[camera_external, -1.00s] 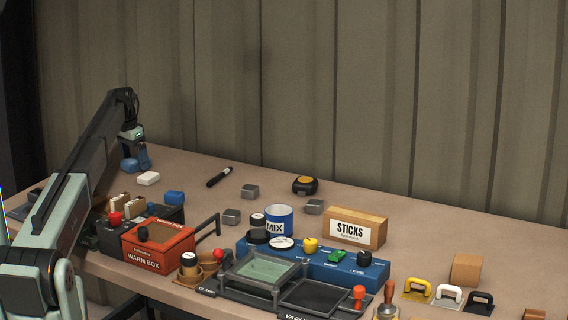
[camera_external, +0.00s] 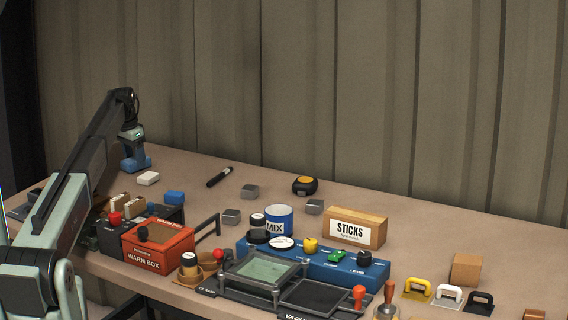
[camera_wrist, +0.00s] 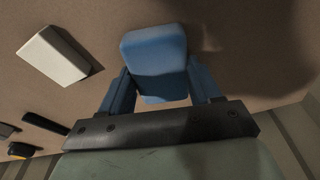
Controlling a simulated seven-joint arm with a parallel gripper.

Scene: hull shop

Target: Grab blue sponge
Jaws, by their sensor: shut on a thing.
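The blue sponge (camera_wrist: 155,48) sits between the two blue fingers of my gripper (camera_wrist: 160,84) in the wrist view. The fingers are shut on its sides, and its far end sticks out past them. In the external view my gripper (camera_external: 134,163) is low at the back left of the table. There the sponge blends with the blue fingers, and I cannot tell if it still touches the table.
A white block (camera_external: 148,178) lies close to the right of my gripper; it also shows in the wrist view (camera_wrist: 55,55). Another blue block (camera_external: 174,197), a black pen (camera_external: 219,177) and grey blocks (camera_external: 250,191) are further right. An orange warm box (camera_external: 158,246) stands in front.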

